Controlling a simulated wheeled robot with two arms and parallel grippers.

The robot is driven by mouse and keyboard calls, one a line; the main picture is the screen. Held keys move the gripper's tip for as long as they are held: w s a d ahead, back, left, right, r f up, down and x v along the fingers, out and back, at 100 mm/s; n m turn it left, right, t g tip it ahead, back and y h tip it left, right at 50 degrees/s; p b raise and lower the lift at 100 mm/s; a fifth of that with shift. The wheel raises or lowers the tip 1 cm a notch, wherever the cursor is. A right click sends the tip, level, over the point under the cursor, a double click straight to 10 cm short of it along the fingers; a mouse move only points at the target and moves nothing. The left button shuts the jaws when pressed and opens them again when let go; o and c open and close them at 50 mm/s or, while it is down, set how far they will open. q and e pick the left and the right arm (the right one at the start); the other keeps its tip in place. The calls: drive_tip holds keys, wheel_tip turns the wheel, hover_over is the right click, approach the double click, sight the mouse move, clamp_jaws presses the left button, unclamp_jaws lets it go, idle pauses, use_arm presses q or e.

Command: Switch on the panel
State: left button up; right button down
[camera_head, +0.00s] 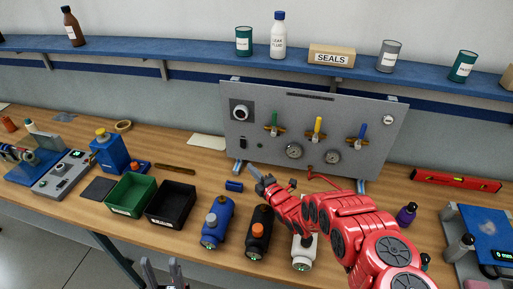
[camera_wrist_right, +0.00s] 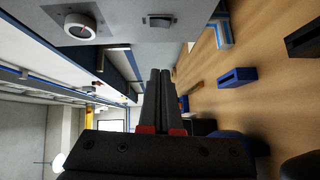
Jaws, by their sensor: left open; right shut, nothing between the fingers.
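The grey panel (camera_head: 345,112) stands upright at the back of the bench, with green, yellow and blue valve handles, two gauges and a round knob (camera_head: 240,113). A small dark rocker switch (camera_head: 243,142) is at its lower left. In the right wrist view the rocker switch (camera_wrist_right: 158,21) and the knob (camera_wrist_right: 80,29) are at the top. My right gripper (camera_head: 257,175) is shut and empty, in front of the panel's lower left and below the switch. Its fingertips (camera_wrist_right: 159,71) look apart from the switch. My left gripper (camera_head: 164,264) is open and empty at the bottom edge.
Blue, black and white bottles (camera_head: 217,222) stand in front of the panel. A green bin (camera_head: 131,194) and a black bin (camera_head: 171,205) are to their left. A small blue block (camera_head: 234,186) lies near my right gripper. A red level (camera_head: 456,181) lies at the right.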

drive_tip(key=shift+s+d+f, duration=0.2)
drive_tip(key=shift+d+f, duration=0.15)
drive_tip(key=shift+d, duration=0.25)
drive_tip(key=b, duration=1.8)
approach(243, 143)
drive_tip(key=w+a+f, duration=0.2)
drive_tip(key=a, duration=0.3)
drive_tip(key=shift+w+d+b, duration=0.15)
drive_tip(key=shift+w+d, duration=0.1)
drive_tip(key=shift+w, duration=0.55)
drive_tip(key=shift+w+d+b, duration=0.15)
drive_tip(key=shift+w+d, duration=0.05)
drive_tip(key=shift+w, duration=0.6)
drive_tip(key=shift+r, duration=0.1)
